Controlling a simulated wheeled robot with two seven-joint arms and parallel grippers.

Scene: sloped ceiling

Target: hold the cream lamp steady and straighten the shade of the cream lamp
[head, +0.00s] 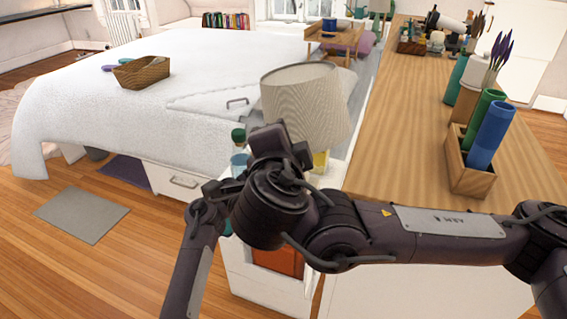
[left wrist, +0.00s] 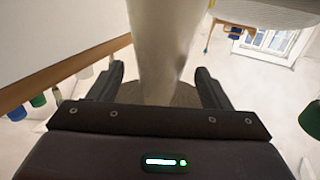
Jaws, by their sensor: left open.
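The cream lamp's pleated shade (head: 305,100) stands beyond my arms in the head view and looks slightly tilted. My dark arm parts cover its lower left and hide most of the lamp's body. In the left wrist view, the pale cream lamp body (left wrist: 168,45) runs down between the two fingers of my left gripper (left wrist: 165,88). The fingers are open, one on each side, with visible gaps. A dark wrist block overlaps the shade in the head view; I cannot tell which arm it belongs to. The right gripper's fingers cannot be made out.
A wooden counter (head: 410,150) on the right holds a wooden box (head: 470,165) with blue and green cylinders. A green-capped bottle (head: 238,138) stands left of the lamp, close to my arm. Floor is open at lower left.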

